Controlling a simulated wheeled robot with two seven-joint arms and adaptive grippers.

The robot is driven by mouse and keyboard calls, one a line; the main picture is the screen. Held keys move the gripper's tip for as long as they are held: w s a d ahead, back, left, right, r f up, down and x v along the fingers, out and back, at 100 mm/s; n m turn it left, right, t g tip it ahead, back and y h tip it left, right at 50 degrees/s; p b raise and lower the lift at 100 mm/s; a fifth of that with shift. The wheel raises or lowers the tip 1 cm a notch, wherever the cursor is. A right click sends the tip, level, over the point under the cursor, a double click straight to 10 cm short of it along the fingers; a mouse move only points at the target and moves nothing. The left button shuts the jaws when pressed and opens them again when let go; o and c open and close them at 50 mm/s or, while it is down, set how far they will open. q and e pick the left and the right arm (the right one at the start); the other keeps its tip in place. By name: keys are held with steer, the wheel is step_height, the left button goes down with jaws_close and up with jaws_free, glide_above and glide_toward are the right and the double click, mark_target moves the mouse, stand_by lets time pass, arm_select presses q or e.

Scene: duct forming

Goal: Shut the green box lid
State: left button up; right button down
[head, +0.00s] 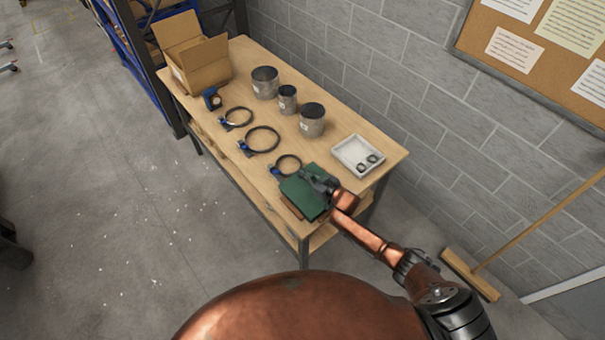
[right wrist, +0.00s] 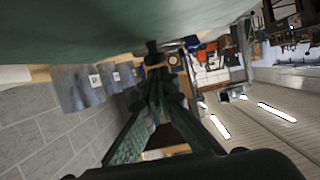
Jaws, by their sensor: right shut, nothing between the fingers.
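The green box (head: 303,196) is at the near right corner of the wooden table. Its green top face shows in the head view, but I cannot tell how far its lid is closed. My right gripper (head: 318,182) is at the box's upper right side, over part of the green face. In the right wrist view a broad green surface (right wrist: 120,25) fills the top, close to the fingers. My right gripper (right wrist: 157,75) is shut there with nothing between its fingertips. I cannot tell whether it touches the green surface. My left gripper is not in view.
A white tray (head: 352,156) with small rings lies near the box on the table (head: 225,100). Several clamp rings (head: 262,139) and metal duct pieces (head: 312,121) stand farther left. An open cardboard box (head: 200,62) is at the far end. A brick wall (head: 400,70) runs behind.

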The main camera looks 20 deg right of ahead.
steer(key=shift+r+p, duration=0.7)
steer(key=r+p, duration=0.3)
steer(key=shift+s+d+r, duration=0.2)
steer(key=s+d+r+b, duration=0.1)
steer(key=s+d+r, duration=0.2)
steer(key=s+r, duration=0.2)
steer(key=shift+s+r, duration=0.4)
steer(key=shift+s, duration=0.45)
